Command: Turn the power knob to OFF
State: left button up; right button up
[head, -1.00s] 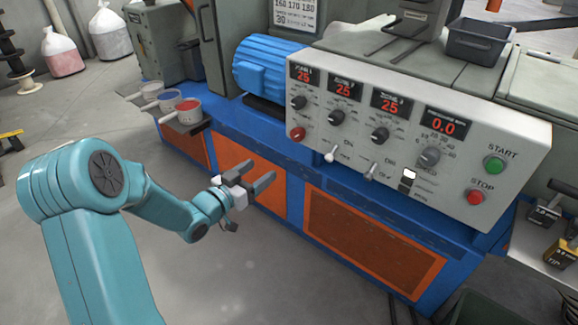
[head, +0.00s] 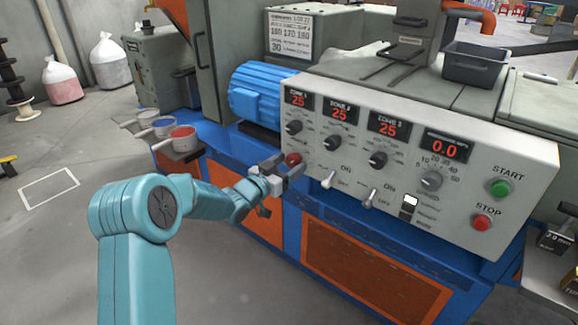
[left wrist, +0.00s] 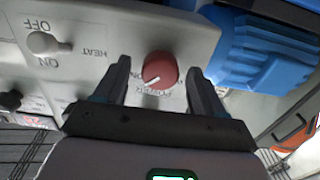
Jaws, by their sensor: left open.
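The red power knob (head: 293,160) sits at the lower left of the white control panel (head: 470,207). In the left wrist view the knob (left wrist: 160,68) shows close up, with a white pointer line aimed to the lower left of that turned-over picture. The lettering around it is partly hidden and hard to read. My left gripper (head: 288,165) is open right in front of the knob. In the left wrist view its two fingers (left wrist: 157,78) stand one on each side of the knob, with gaps between. My right gripper is not in view.
Two toggle switches (head: 328,180) (head: 368,199) stand right of the knob, with black dials (head: 331,143) above. A green START button (head: 501,188) and red STOP button (head: 482,223) are at the far right. A blue motor (head: 258,95) is behind, and cups (head: 183,140) stand left.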

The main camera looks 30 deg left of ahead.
pick_arm(q)
jog(key=shift+w, duration=0.35)
jog(key=c, duration=1.1)
